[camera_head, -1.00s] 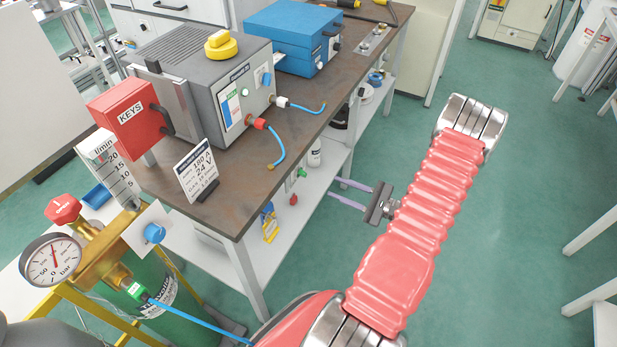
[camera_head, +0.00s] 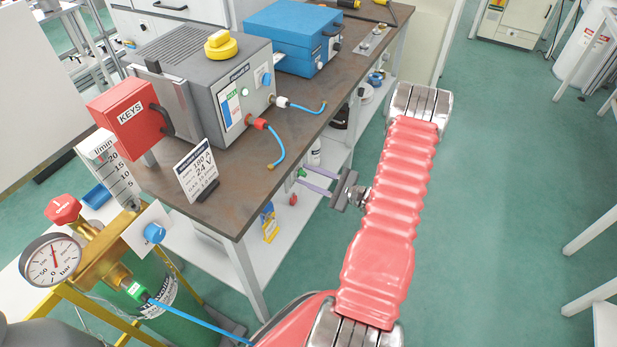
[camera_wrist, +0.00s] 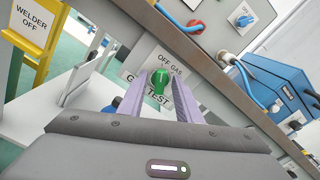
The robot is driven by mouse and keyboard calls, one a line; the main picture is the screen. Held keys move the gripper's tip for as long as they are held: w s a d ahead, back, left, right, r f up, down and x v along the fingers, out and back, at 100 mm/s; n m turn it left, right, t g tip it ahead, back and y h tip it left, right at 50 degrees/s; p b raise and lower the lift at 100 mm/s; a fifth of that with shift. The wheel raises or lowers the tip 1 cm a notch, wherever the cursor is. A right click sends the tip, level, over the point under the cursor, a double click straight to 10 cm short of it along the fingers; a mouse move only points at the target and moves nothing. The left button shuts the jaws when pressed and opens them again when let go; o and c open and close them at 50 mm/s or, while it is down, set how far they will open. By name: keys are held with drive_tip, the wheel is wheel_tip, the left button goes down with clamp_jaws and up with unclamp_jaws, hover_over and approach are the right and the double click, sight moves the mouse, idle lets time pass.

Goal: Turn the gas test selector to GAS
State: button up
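The gas test selector is a green knob (camera_wrist: 160,82) on a pale plate marked OFF, GAS and GAS TEST, in the middle of the wrist view. It also shows small under the bench edge in the head view (camera_head: 301,173). My gripper (camera_wrist: 160,62) is open, its two lilac fingers on either side of the knob, with gaps visible at both sides. In the head view my gripper (camera_head: 304,178) reaches toward the bench side, its fingertips close to the knob. I cannot tell for sure which mark the knob points to.
The bench top (camera_head: 222,205) overhangs the knob and carries the grey welder (camera_head: 190,65), a blue box (camera_head: 290,40) and a red KEYS box (camera_head: 125,115). A green gas cylinder (camera_head: 185,310) with gauge stands at left.

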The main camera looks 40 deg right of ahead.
drive_tip(key=shift+c, duration=0.7)
clamp_jaws()
drive_tip(key=shift+a, duration=0.25)
drive_tip(key=shift+d, duration=0.1)
drive_tip(key=shift+m, duration=0.3)
drive_tip(key=m, duration=0.5)
drive_tip(key=shift+d+f, duration=0.1)
drive_tip(key=shift+d, duration=0.05)
drive_tip(key=m, duration=0.6)
drive_tip(key=shift+d, duration=0.1)
drive_tip(key=shift+m, duration=0.3)
